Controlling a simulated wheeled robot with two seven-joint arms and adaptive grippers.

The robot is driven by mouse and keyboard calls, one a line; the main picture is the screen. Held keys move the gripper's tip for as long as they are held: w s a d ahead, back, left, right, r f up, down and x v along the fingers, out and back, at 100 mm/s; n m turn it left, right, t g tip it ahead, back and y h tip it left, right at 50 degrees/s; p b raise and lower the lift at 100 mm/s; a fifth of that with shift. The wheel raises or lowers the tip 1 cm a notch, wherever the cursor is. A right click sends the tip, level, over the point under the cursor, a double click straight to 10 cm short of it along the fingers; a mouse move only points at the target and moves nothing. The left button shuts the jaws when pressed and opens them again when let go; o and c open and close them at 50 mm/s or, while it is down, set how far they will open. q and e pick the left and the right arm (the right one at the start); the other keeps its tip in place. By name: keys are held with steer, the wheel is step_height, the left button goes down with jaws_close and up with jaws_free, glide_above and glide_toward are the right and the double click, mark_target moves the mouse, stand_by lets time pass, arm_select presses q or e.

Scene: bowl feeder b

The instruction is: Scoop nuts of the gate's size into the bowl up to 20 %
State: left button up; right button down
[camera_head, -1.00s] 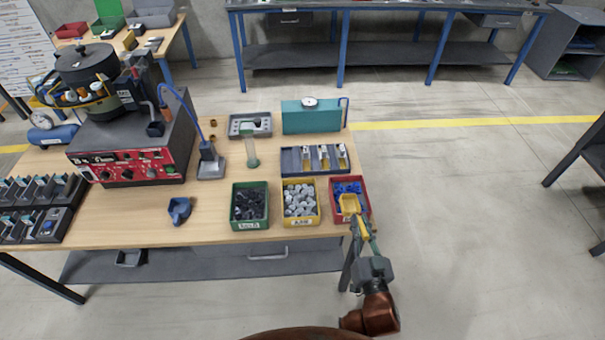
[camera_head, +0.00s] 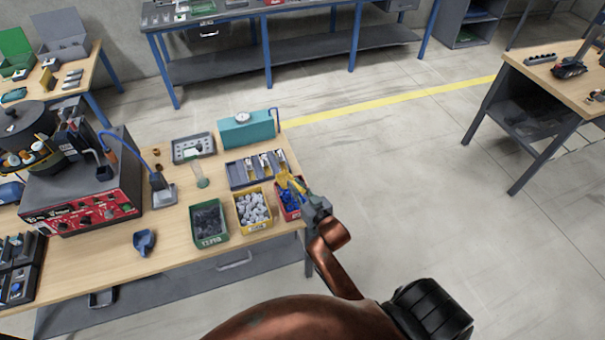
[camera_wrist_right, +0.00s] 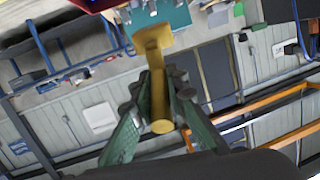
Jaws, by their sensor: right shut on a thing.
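My right gripper (camera_head: 306,196) is shut on the handle of a yellow scoop (camera_head: 287,181). The scoop is over the red bin (camera_head: 299,213) of blue parts at the table's right end. In the right wrist view the yellow scoop (camera_wrist_right: 157,75) stands between the fingers (camera_wrist_right: 160,110); whether it holds nuts cannot be told. A yellow bin (camera_head: 256,225) of grey nuts and a green bin (camera_head: 208,240) of dark nuts stand to the left. The dark feeder bowl (camera_head: 28,125) sits on the grey machine with a red panel (camera_head: 85,213). My left gripper is out of view.
A blue scoop-shaped piece (camera_head: 145,242) lies on the wooden table. A grey compartment tray (camera_head: 240,172), a teal box with a dial (camera_head: 247,132), a clear cylinder (camera_head: 200,176) and a grey tray (camera_head: 193,149) stand behind the bins.

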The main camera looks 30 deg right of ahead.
arm_select(q)
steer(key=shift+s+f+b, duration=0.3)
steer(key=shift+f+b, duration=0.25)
steer(key=shift+b, duration=0.2)
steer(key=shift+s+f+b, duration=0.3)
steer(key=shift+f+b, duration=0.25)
steer(key=shift+b, duration=0.15)
arm_select(e)
steer(key=shift+w+d+f+g, duration=0.25)
steer(key=shift+d+f+g, duration=0.1)
steer(key=shift+f, duration=1.3)
steer(key=shift+w+d+f+g, duration=0.3)
steer(key=shift+d+f, duration=0.1)
steer(key=shift+f, duration=1.2)
steer(key=shift+w+d+f+g, duration=0.2)
steer(key=shift+d+f+g, duration=0.15)
steer(key=shift+f, duration=1.3)
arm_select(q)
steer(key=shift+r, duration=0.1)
